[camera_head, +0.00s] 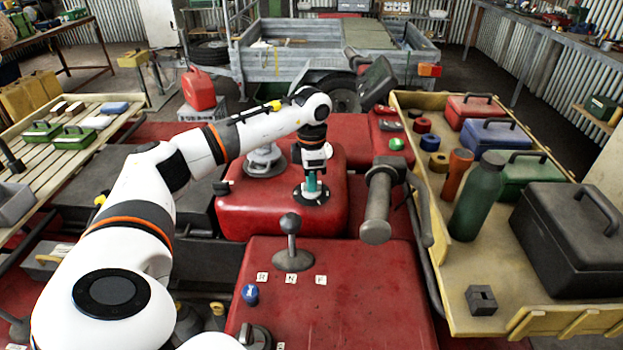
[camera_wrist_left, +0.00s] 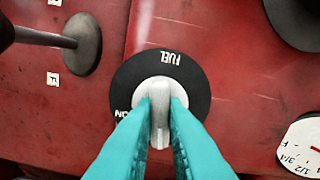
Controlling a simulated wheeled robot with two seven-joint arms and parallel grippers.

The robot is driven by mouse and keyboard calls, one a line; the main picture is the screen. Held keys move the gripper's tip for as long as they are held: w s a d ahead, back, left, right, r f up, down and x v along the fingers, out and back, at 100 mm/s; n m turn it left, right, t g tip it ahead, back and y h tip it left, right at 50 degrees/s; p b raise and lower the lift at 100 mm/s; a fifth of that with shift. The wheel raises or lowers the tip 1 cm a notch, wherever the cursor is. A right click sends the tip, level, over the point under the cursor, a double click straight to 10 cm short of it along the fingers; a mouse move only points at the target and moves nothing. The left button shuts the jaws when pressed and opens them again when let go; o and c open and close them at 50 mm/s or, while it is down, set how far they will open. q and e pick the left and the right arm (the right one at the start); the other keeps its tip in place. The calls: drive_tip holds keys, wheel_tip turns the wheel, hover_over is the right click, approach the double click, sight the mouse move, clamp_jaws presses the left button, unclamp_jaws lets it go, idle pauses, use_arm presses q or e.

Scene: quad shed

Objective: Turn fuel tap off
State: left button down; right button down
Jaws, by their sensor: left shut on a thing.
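The fuel tap (camera_wrist_left: 160,92) is a pale knob with a raised bar on a round black plate (camera_wrist_left: 200,82) marked FUEL and ON. In the left wrist view the bar points down the picture, between my fingers. My left gripper (camera_wrist_left: 160,110) has teal fingers on both sides of the bar and is shut on it. In the head view my left gripper (camera_head: 312,186) points down at the black plate (camera_head: 311,194) on the red tank (camera_head: 240,205); the tap itself is mostly hidden there. My right gripper is not in view.
A gear lever (camera_head: 290,235) stands close in front of the tap, with R, N and F labels. A handlebar grip (camera_head: 377,210) is right of it. A fuel gauge (camera_wrist_left: 303,145) and filler cap (camera_head: 264,160) are nearby. A tray with toolboxes (camera_head: 460,270) lies right.

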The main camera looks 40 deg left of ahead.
use_arm(q)
drive_tip(key=shift+m, duration=1.1)
drive_tip(key=c, duration=1.5)
unclamp_jaws()
drive_tip(key=shift+o, duration=0.2)
drive_tip(key=shift+r, duration=0.1)
wheel_tip(320, 180, up, 12)
drive_tip(key=b, duration=0.1)
